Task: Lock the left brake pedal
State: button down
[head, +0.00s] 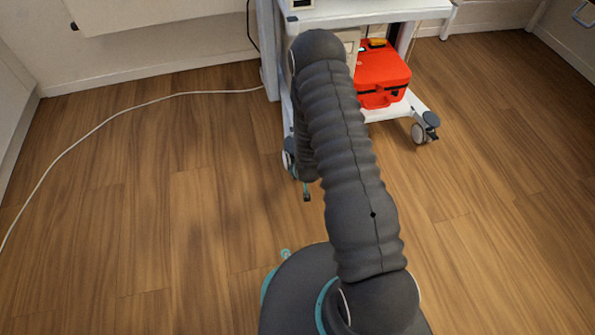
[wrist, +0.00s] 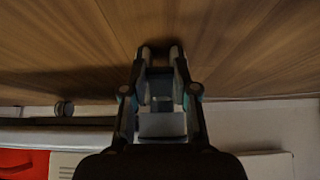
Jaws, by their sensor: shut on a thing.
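The left front caster (head: 288,160) of the white cart is partly hidden behind my arm in the head view. Its brake pedal cannot be made out clearly. My gripper shows in the wrist view (wrist: 161,50), fingers close together over the wood floor. A small part of it, dark and teal, shows low beside the left caster in the head view (head: 306,192). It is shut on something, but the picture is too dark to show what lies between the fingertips.
The white cart (head: 385,12) carries a red case (head: 381,78) on its lower shelf. The right front caster (head: 424,130) has a blue-grey pedal. A white cable (head: 110,116) runs across the floor at left. The wood floor (head: 500,215) is clear at right.

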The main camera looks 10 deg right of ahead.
jog(key=c, duration=0.9)
grip_release()
jog(key=shift+r, duration=0.1)
jog(key=v, duration=1.2)
